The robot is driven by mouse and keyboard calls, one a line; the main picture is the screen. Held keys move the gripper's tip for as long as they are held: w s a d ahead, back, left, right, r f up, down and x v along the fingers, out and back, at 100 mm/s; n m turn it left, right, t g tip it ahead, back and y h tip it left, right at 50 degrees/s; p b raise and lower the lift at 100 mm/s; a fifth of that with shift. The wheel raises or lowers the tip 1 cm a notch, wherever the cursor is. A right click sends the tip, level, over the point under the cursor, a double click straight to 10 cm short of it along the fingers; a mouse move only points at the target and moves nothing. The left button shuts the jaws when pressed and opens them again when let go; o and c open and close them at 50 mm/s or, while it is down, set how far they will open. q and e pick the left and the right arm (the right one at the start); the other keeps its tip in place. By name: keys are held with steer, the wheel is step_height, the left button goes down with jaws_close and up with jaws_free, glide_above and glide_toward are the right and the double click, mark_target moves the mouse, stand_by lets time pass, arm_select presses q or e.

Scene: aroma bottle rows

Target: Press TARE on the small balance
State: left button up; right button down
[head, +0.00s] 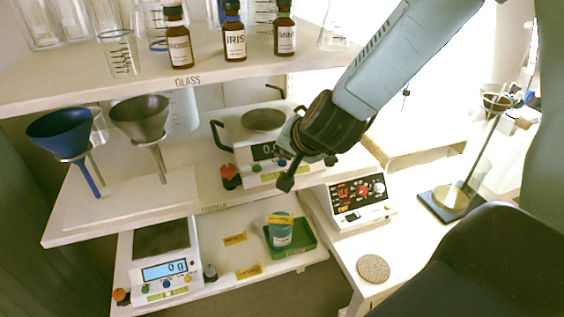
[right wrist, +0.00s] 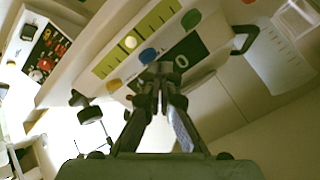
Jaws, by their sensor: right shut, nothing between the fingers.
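A white balance (head: 243,153) with a round pan, black side handles and a lit display stands on the middle shelf. Its front has coloured buttons over a yellow-green strip, with lettering too small to read. My right gripper (head: 287,181) is shut and empty, in front of this balance's right part and covering some of its front. In the right wrist view the closed fingertips (right wrist: 162,72) show against the dark display, near the blue button (right wrist: 148,55); contact cannot be told. Another balance (head: 167,270) with a square pan and lit display stands on the bottom shelf. My left gripper is out of view.
A red-capped knob (head: 230,176) stands left of the middle balance. Funnels (head: 141,119) stand further left, and brown bottles (head: 234,40) above. A green tray (head: 291,243) holds a teal jar (head: 280,232) below.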

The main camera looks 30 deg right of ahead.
mark_target(284, 164)
steer(key=shift+s, duration=0.15)
steer(key=shift+f, duration=0.2)
stand_by(0.3)
steer(key=shift+f+b, duration=0.2)
steer(key=shift+b, duration=0.1)
steer(key=shift+r, duration=0.1)
stand_by(0.4)
steer(key=shift+r+p, duration=0.8)
steer(key=shift+p, duration=0.15)
steer(key=shift+r, duration=0.1)
steer(key=shift+r+p, duration=0.6)
steer(key=shift+p, duration=0.2)
step_height(284, 164, up, 4)
steer(key=p, duration=0.3)
steer(key=shift+f+p, duration=0.1)
steer(key=shift+p, duration=0.25)
steer(key=shift+f, duration=0.1)
